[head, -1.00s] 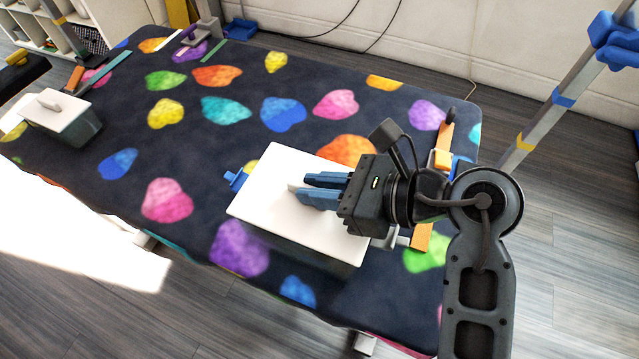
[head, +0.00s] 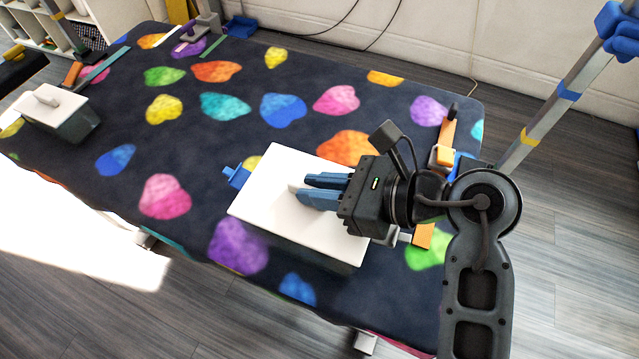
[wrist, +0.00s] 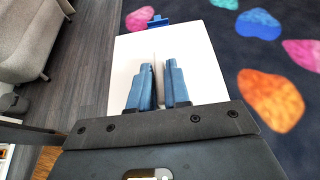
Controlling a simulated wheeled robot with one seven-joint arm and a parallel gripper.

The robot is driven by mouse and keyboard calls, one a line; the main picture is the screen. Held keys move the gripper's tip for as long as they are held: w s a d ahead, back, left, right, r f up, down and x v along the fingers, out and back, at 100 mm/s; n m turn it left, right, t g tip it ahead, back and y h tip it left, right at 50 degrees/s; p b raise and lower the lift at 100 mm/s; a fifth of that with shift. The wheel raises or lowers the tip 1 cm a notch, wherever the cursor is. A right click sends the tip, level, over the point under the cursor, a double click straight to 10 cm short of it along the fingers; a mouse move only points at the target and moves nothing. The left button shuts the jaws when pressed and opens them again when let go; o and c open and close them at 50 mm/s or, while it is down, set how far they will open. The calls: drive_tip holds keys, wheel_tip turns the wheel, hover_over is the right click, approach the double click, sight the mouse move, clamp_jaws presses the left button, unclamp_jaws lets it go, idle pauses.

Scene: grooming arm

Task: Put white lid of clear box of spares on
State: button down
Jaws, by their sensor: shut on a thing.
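The white lid (head: 275,218) is a flat rectangular plate with a small upright handle, over the near right part of the patterned table. My gripper (head: 298,190) is shut on the lid's handle from the right. In the wrist view the fingers (wrist: 158,85) stand on both sides of the thin handle, with the white lid (wrist: 130,65) spread beneath them. A dark, see-through box wall (head: 300,252) shows just below the lid's near edge. The lid hides the box's inside and most of its rim. I cannot tell whether the lid touches the rim.
Another box with a white handled lid (head: 62,108) stands at the table's far left. A blue clamp-like piece (head: 236,176) is just left of the held lid. Orange and grey fittings (head: 440,155) line the right table edge. The table's middle (head: 215,140) is clear.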

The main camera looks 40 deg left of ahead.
drive_tip(key=shift+f, duration=0.25)
drive_tip(key=c, duration=1)
unclamp_jaws()
drive_tip(key=v, duration=0.8)
drive_tip(key=shift+b, duration=0.35)
drive_tip(key=shift+s, duration=0.1)
